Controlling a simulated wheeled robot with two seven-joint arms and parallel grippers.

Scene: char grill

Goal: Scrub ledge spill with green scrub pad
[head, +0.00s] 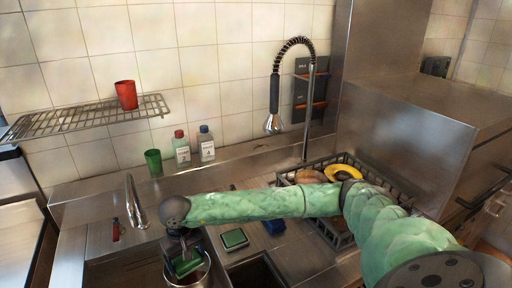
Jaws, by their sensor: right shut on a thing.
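My right gripper (180,262) is at the lower left, at the end of my arm that crosses the view from the right. It is shut on a green pad (187,267), which looks like the green scrub pad. The pad is over or inside the mouth of a round metal pot (205,276); I cannot tell whether it touches the pot. Another flat green piece with a dark edge (234,239) lies on the steel counter to the right. I cannot make out a spill on the steel ledge (100,188); my arm hides part of the counter. My left gripper is not in view.
A dish rack (330,234) stands right, partly behind my arm. Two bottles (182,150) (206,146) and a green cup (153,162) stand on the back ledge. A faucet (135,203) is left.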

